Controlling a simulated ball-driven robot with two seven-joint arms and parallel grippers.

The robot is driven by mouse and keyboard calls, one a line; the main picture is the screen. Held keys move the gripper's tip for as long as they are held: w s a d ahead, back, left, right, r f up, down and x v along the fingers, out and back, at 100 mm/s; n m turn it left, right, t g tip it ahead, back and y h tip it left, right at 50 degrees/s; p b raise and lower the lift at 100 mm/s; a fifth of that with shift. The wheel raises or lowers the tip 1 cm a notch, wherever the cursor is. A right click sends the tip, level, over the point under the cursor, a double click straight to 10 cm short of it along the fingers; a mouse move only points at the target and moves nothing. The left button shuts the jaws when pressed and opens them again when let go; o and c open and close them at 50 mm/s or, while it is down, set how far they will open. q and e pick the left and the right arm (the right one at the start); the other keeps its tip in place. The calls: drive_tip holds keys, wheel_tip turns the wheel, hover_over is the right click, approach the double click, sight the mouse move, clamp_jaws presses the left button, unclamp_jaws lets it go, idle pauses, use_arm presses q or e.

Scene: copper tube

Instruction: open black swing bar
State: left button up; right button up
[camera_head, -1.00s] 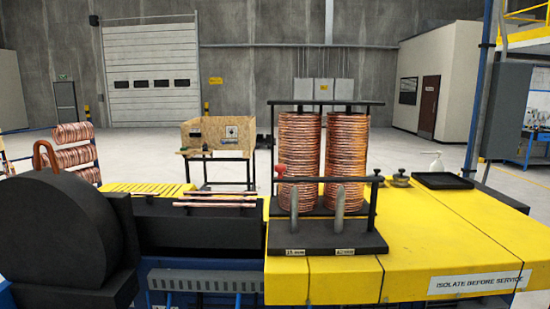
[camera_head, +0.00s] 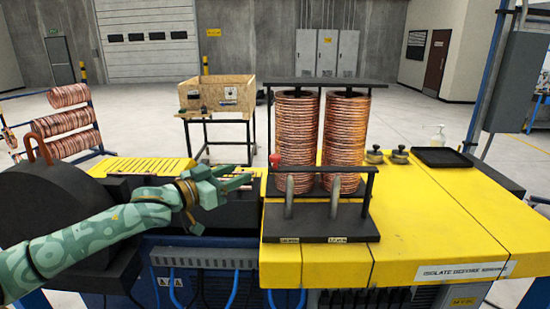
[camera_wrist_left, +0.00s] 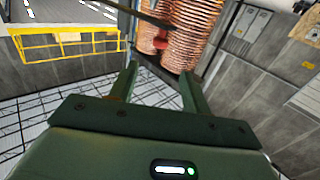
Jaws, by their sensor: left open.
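The black swing bar (camera_head: 325,170) runs level across the front of two copper coil stacks, the left stack (camera_head: 295,130) and the right stack (camera_head: 345,130). A red knob (camera_head: 275,159) sits at the bar's left end. My left gripper (camera_head: 245,180) is open and empty, a little left of the knob and apart from it. In the left wrist view the open fingers (camera_wrist_left: 160,88) point toward the coils, with the red knob (camera_wrist_left: 160,43) ahead of them and a dark bar beside it. My right gripper is in neither current view.
The coils stand on a black base on a yellow bench (camera_head: 430,215). Two grey upright posts stand at the base's front. A black tray (camera_head: 442,157), dark knobs and a pump bottle (camera_head: 438,135) are at right.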

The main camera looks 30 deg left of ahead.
sight(271, 160)
use_arm(q)
drive_tip(key=p+x, duration=0.2)
drive_tip(key=x, duration=1.2)
drive_tip(key=shift+p, duration=0.35)
clamp_jaws()
drive_tip(key=shift+s, duration=0.1)
